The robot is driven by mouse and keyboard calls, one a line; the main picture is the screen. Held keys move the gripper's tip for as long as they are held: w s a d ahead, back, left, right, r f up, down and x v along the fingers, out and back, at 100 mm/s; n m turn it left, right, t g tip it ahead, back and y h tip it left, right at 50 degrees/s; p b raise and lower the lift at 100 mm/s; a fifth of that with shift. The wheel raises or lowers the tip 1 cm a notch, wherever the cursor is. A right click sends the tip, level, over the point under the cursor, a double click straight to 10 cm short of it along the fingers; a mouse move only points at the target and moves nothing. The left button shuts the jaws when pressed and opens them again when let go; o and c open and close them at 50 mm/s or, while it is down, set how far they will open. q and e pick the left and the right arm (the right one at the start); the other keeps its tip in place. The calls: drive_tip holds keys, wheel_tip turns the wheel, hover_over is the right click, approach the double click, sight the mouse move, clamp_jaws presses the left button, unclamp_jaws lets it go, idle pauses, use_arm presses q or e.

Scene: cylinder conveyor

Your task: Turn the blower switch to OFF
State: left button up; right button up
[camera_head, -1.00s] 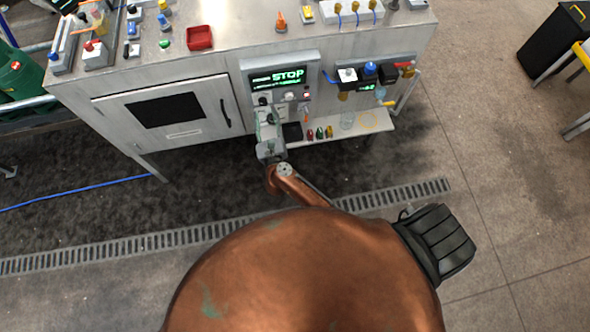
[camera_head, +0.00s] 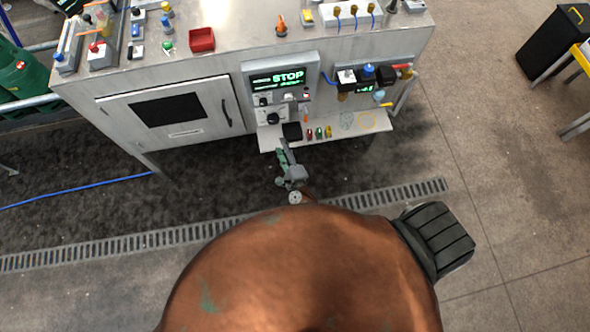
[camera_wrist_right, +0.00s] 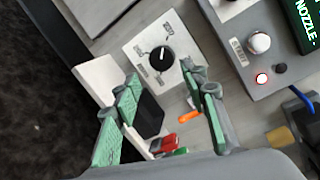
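A black rotary knob on a white labelled plate (camera_wrist_right: 160,57) shows in the right wrist view. In the head view a dark knob (camera_head: 272,118) sits low on the machine's control panel, below the green STOP display (camera_head: 283,79). The labels and the knob's setting are too small to read surely. My right gripper (camera_head: 284,146) is below and in front of the panel, apart from the knob. In the wrist view its two green-padded fingers (camera_wrist_right: 160,88) are spread, with nothing held between them. My left gripper is not in view.
A white shelf (camera_head: 350,136) juts out below the panel. On it are a black block (camera_head: 291,131) and several small coloured items. The floor in front is clear.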

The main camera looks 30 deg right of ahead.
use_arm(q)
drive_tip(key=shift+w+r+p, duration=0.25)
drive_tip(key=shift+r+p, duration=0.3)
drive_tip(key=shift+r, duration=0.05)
use_arm(e)
drive_tip(key=s+d+f+n+g+y, duration=0.1)
drive_tip(key=s+f+n+g, duration=0.2)
drive_tip(key=s+f+n, duration=0.4)
drive_tip(key=shift+s+d+f+n+y, duration=0.35)
drive_tip(key=shift+s+f+n+y, duration=0.1)
drive_tip(key=shift+f, duration=1.8)
